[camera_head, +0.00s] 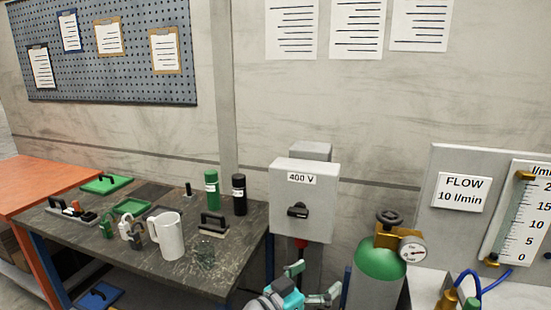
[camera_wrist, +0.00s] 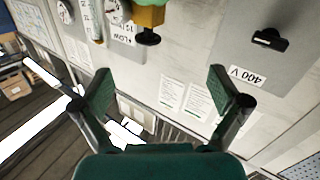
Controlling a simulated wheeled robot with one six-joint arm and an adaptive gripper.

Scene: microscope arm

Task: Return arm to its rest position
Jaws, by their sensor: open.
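My gripper (camera_head: 314,281) shows at the bottom middle of the head view, below the grey 400 V switch box (camera_head: 304,205) and left of the green gas cylinder (camera_head: 380,266). Its fingers are spread apart with nothing between them. In the wrist view, the two green-padded fingers of my gripper (camera_wrist: 160,84) stand wide apart and empty. That view is turned over, with the 400 V box (camera_wrist: 262,50) at the upper right and the cylinder's brass valve (camera_wrist: 149,17) at the top. Most of my arm is hidden below the head view's lower edge.
A dark workbench (camera_head: 112,247) at the left holds a white jug (camera_head: 167,236), padlocks (camera_head: 131,232), a green bottle (camera_head: 211,189) and a black bottle (camera_head: 239,194). A flow panel (camera_head: 461,193) with blue tubing stands at the right. A pressure gauge (camera_head: 412,251) sits on the cylinder.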

